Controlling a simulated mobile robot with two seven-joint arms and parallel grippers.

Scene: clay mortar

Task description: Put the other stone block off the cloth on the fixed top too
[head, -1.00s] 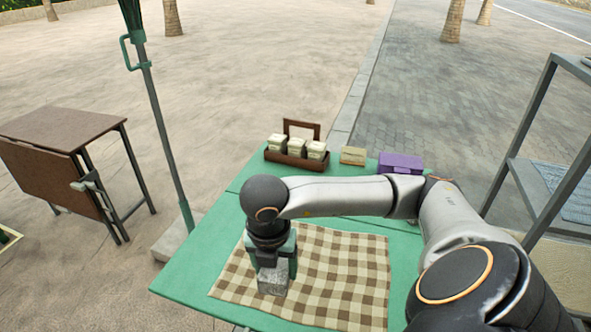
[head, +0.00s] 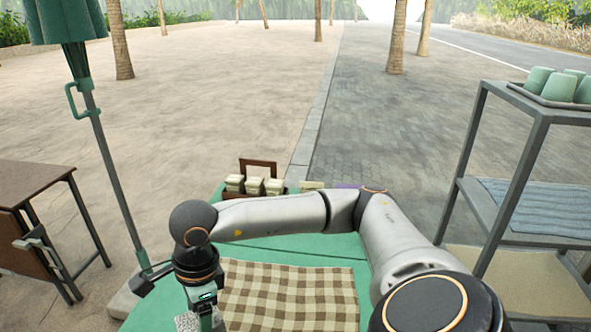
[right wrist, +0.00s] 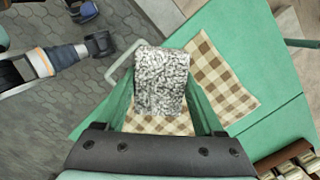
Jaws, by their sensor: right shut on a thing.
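My right gripper (head: 205,322) is shut on a speckled grey stone block (right wrist: 162,80). It holds the block at the left of the checked cloth (head: 285,300); part of the block (head: 188,322) shows at the bottom edge of the head view. The brown folding table's fixed top (head: 28,180) is at the left edge, cut off by the frame, with its leaf hanging down. No other stone block shows on the visible part of the top. A grey arm with a dark end, seemingly my left gripper (right wrist: 100,45), shows in the right wrist view; its fingers are unclear.
A parasol pole (head: 112,165) with a crank stands between the green table (head: 300,245) and the brown table. A wooden caddy (head: 262,186) with several jars is at the green table's far edge. A grey shelf rack (head: 480,170) with green cups stands at right.

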